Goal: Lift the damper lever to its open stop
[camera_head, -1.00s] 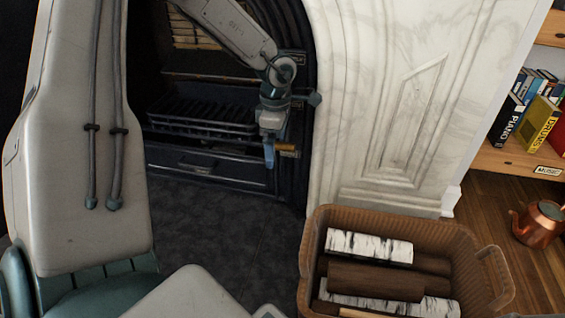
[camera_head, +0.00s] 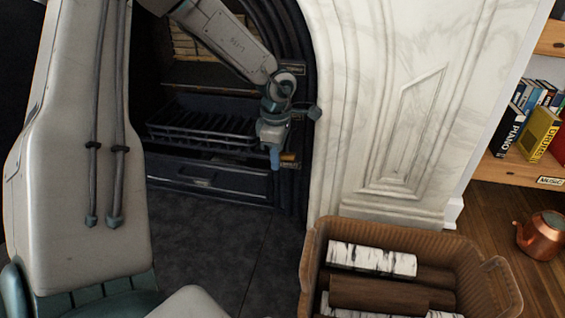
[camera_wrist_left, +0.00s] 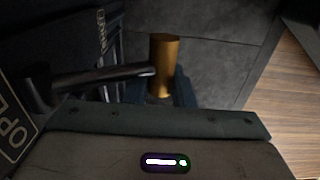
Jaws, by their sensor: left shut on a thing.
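The damper lever is a dark rod (camera_wrist_left: 105,75) ending in a brass handle (camera_wrist_left: 163,65), seen in the left wrist view. An OPEN label (camera_wrist_left: 14,130) shows at that view's left edge. In the head view my left gripper (camera_head: 275,156) is at the right side of the dark fireplace front (camera_head: 215,181), next to a small brass-coloured piece (camera_head: 289,158). It is shut on the brass handle; its teal fingers are partly hidden behind the handle in the wrist view. My right gripper is out of view.
A white marble surround (camera_head: 410,120) rises just right of the gripper. A brown basket (camera_head: 480,262) of logs stands in front of it. A copper kettle (camera_head: 545,235) and a bookshelf (camera_head: 520,172) are at the far right. Dark hearth tiles (camera_head: 215,235) are clear.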

